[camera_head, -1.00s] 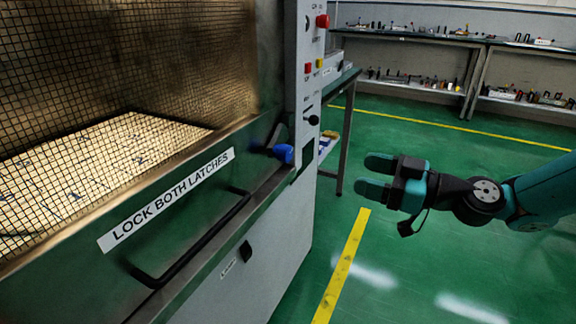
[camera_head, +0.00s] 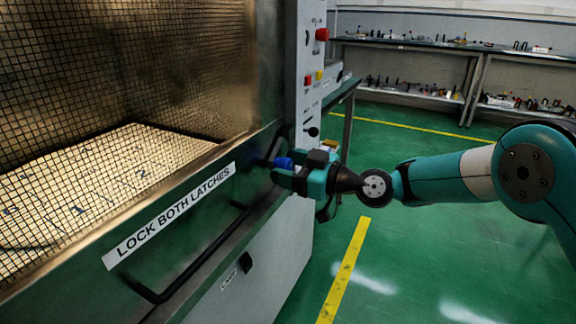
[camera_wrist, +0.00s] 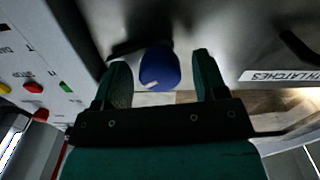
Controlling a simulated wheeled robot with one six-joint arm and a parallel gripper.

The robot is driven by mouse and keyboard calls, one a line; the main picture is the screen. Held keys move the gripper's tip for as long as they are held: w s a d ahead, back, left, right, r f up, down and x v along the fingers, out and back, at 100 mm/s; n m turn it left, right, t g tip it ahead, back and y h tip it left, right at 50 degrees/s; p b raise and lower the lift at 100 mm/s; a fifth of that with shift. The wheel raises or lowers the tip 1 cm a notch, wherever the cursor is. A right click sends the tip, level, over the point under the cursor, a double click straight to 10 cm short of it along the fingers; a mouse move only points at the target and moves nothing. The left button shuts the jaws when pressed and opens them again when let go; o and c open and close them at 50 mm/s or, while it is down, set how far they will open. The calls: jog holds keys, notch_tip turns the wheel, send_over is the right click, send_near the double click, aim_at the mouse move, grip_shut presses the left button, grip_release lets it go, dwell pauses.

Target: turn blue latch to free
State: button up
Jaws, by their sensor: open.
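My gripper (camera_head: 287,170) is open around the knob; in the wrist view my gripper (camera_wrist: 163,85) shows a gap between the knob and the right finger. Whether the left finger touches the knob I cannot tell.
The door has a black handle (camera_head: 200,262) and a "LOCK BOTH LATCHES" label (camera_head: 170,215). Green floor at the right is clear.

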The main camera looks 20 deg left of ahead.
jog(key=shift+a, duration=0.1)
jog(key=c, duration=0.9)
jog(key=shift+c, duration=0.2)
jog(key=shift+m, duration=0.4)
jog(key=m, duration=0.3)
jog(key=shift+m, duration=0.4)
jog(key=m, duration=0.4)
jog(key=shift+w+m, duration=0.1)
jog(key=shift+m, duration=0.2)
jog(key=m+p, duration=0.2)
jog(key=m, duration=0.2)
jog(key=shift+f+m+p, duration=0.1)
jog(key=shift+m+p, duration=0.55)
jog(key=shift+m, duration=1.65)
